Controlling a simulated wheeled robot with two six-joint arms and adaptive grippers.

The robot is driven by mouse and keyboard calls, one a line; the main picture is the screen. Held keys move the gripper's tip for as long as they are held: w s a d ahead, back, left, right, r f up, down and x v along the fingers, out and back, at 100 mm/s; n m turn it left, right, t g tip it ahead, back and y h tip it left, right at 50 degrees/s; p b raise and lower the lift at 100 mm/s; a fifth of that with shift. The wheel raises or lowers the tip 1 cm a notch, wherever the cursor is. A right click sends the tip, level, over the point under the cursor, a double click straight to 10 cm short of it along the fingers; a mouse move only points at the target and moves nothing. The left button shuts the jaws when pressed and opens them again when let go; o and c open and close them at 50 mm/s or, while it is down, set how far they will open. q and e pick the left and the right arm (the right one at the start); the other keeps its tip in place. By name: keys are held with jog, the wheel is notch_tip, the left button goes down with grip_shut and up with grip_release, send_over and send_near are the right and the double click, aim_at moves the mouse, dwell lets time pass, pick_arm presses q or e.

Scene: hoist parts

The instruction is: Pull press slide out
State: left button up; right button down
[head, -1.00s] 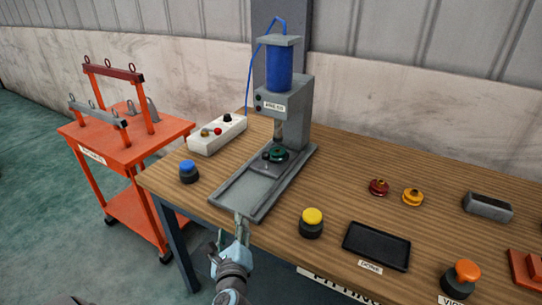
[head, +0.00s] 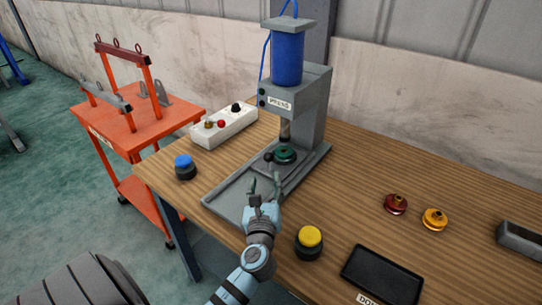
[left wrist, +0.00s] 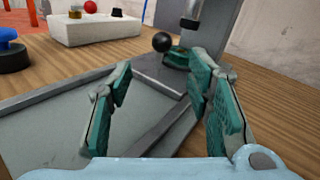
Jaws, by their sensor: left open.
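The press (head: 305,105) stands on the wooden table, with a blue cylinder on top. Its slide is a grey plate (head: 262,167) on the grey base tray (head: 226,202), under the ram. A green round part (head: 285,155) and a black ball knob (head: 268,157) sit at the slide; the knob also shows in the left wrist view (left wrist: 162,42). My left gripper (head: 264,182) is open over the tray, in front of the slide. In the left wrist view its fingers (left wrist: 165,105) are apart with nothing between them, and the knob lies beyond them. My right gripper is not in view.
A blue button (head: 185,167) stands left of the press and a yellow button (head: 309,242) at its front right. A white control box (head: 224,126) is behind left. A black tray (head: 382,275) and red and yellow parts (head: 396,204) lie to the right.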

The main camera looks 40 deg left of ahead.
aim_at(269, 162)
pick_arm(q)
jog(key=x, duration=0.4)
jog(key=shift+w+a+r+b, duration=0.15)
jog(key=shift+w+b, duration=0.1)
jog(key=shift+b, duration=0.1)
jog(key=x, duration=0.4)
jog(key=f+b+x, duration=0.1)
jog(key=x, duration=0.1)
jog(key=shift+w+d, duration=0.15)
jog(key=shift+d, duration=0.05)
jog(key=shift+w+a+r, duration=0.25)
jog(key=shift+w+a, duration=0.1)
jog(key=shift+s, duration=0.1)
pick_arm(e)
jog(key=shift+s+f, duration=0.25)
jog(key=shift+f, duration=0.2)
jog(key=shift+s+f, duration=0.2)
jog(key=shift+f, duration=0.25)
pick_arm(q)
jog(key=shift+c, duration=0.6)
grip_shut()
